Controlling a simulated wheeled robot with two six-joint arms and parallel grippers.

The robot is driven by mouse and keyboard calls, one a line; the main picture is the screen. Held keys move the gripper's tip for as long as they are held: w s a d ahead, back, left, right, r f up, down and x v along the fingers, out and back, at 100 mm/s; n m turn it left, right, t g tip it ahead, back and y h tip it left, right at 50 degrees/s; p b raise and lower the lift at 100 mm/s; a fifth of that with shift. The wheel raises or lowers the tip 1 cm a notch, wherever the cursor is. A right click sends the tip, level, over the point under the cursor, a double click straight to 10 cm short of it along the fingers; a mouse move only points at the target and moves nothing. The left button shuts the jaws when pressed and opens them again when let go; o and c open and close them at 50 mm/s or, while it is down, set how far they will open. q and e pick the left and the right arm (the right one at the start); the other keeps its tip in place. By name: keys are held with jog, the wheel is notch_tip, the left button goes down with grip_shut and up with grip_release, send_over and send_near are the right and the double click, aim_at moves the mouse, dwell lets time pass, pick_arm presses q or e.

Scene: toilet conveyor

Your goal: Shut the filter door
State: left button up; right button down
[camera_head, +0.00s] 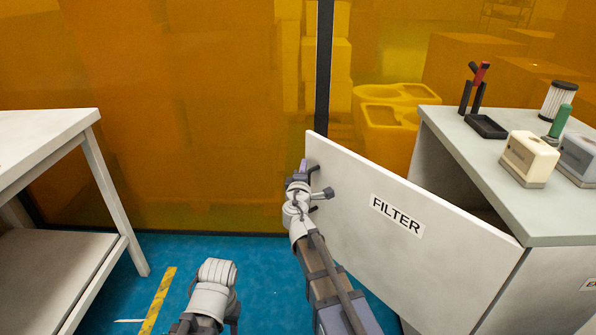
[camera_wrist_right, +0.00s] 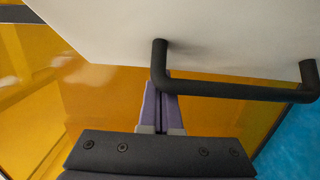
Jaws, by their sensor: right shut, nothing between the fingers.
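The filter door (camera_head: 380,250) is a white panel with a "FILTER" label, standing open and swung out from the cabinet (camera_head: 560,275). A dark gap into the cabinet shows behind it. Its black bar handle (camera_wrist_right: 230,91) is near the free edge. My right gripper (camera_head: 303,168) is shut and empty at that edge, beside the handle. In the right wrist view its purple fingers (camera_wrist_right: 164,98) reach past the handle's near end, partly covered by the bar. I cannot tell whether they touch. My left gripper is not seen; only part of my left arm shows.
On the cabinet top are a black tray (camera_head: 486,126) with a red and black tool, a white filter cartridge (camera_head: 558,99), a cream box (camera_head: 528,158) and a grey box (camera_head: 580,157). A white table (camera_head: 45,130) stands left. Blue floor (camera_head: 255,270) between is clear. An amber wall closes the back.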

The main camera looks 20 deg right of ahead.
jog(key=shift+w+d, duration=0.1)
jog(key=shift+d, duration=0.05)
jog(key=w+d+m+g+h, duration=0.3)
jog(key=d+h, duration=0.1)
jog(key=d, duration=1.3)
jog(key=w+d+m+g+h, duration=0.2)
jog(key=d+m+g+h, duration=0.2)
jog(key=d, duration=1.3)
jog(key=shift+w+d+h, duration=0.3)
jog(key=shift+w+d, duration=0.1)
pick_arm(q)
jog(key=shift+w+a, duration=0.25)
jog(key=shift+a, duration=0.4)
pick_arm(e)
jog(key=s+a, duration=0.3)
jog(key=a, duration=0.9)
jog(key=shift+s+a, duration=0.3)
jog(key=shift+s, duration=0.05)
